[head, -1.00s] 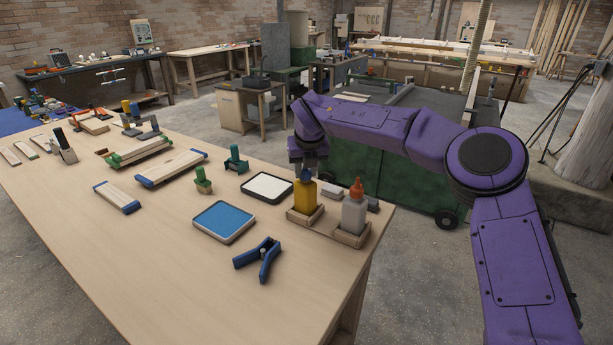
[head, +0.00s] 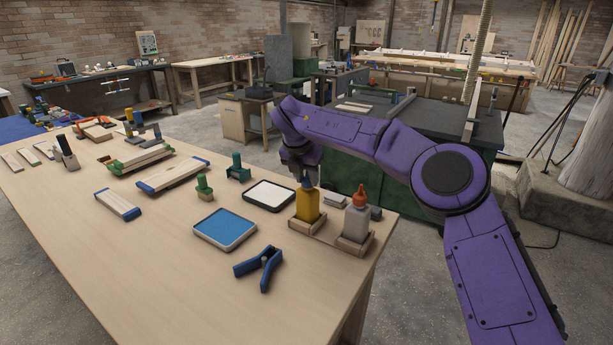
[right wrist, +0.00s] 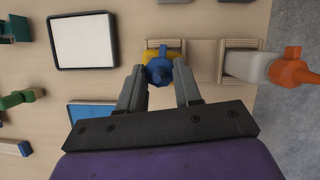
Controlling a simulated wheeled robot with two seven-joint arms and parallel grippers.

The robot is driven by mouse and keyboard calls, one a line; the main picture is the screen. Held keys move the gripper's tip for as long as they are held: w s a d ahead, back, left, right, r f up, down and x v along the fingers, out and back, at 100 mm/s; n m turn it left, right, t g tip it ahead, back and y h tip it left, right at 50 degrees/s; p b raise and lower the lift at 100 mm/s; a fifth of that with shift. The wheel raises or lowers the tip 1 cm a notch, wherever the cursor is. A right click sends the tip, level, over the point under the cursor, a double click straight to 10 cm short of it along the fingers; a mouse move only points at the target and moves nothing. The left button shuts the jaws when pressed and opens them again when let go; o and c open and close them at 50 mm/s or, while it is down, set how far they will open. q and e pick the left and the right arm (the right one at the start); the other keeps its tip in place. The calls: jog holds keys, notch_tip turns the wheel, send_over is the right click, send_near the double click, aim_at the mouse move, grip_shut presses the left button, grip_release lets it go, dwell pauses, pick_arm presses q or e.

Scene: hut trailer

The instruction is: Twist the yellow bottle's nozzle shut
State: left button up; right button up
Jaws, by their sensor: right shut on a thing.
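The yellow bottle (head: 307,207) stands upright in a wooden holder (head: 306,226) near the bench's right end. Its blue nozzle (head: 306,184) points up; it also shows in the right wrist view (right wrist: 158,70). My right gripper (head: 304,178) comes down from above, and its two grey fingers are shut on the blue nozzle, one on each side. In the right wrist view the yellow body (right wrist: 176,53) shows only partly behind the nozzle and fingers. I cannot tell the nozzle's thread position. My left gripper is not in view.
A grey bottle with an orange nozzle (head: 356,218) stands in a holder just right of the yellow one. A blue-topped tray (head: 225,230), a white-topped tray (head: 269,195) and a blue clamp (head: 259,266) lie nearby. The bench front (head: 150,260) is clear.

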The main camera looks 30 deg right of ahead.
jog(key=shift+f, duration=0.15)
jog(key=o, duration=1.1)
jog(key=shift+c, duration=0.2)
jog(key=shift+w+d, duration=0.1)
jog(key=shift+d, duration=0.05)
jog(key=v, duration=1)
jog(key=shift+r, duration=0.25)
